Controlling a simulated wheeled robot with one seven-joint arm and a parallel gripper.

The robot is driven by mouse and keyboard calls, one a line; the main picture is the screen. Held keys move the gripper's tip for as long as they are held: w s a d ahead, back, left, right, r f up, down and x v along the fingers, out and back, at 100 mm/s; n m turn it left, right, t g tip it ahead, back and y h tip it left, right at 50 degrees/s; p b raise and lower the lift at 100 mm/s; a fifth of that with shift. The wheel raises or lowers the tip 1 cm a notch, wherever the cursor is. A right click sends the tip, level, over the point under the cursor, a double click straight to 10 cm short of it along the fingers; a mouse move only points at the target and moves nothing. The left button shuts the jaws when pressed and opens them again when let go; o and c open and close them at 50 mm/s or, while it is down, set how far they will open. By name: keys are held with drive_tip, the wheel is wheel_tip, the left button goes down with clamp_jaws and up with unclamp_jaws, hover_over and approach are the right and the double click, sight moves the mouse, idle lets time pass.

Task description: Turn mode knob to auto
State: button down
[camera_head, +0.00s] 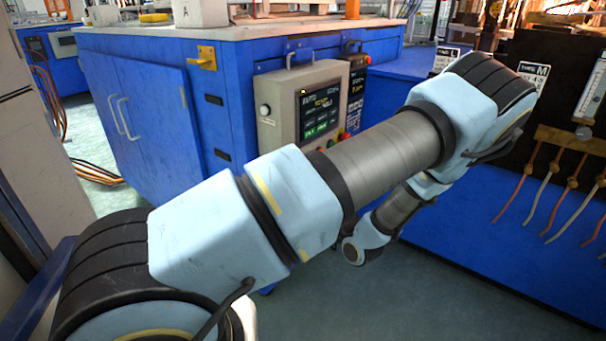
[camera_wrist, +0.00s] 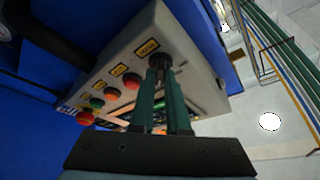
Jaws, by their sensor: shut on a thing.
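The grey control panel box (camera_head: 285,118) with a lit screen (camera_head: 320,112) is mounted on the blue cabinet in the head view. It shows close up and tilted in the wrist view (camera_wrist: 118,60). My gripper (camera_wrist: 159,72) has its two green fingers shut on the small dark mode knob (camera_wrist: 160,61), at the end of the row of controls. A yellow label (camera_wrist: 147,47) lies beside the knob. The fingers mostly cover the knob, so its pointer setting cannot be read. In the head view my arm hides the gripper and the knob.
Several red, orange and green buttons (camera_wrist: 112,93) run along the panel beside the knob. A red mushroom button (camera_wrist: 86,117) is at the far end. The blue cabinet (camera_head: 150,110) stands behind; a dark board with hanging hoses (camera_head: 545,180) is at right.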

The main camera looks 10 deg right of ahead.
drive_tip(key=c, duration=0.9)
unclamp_jaws()
drive_tip(key=v, duration=1)
drive_tip(key=shift+s+d, duration=0.15)
drive_tip(key=shift+s, duration=0.2)
drive_tip(key=shift+f, duration=0.1)
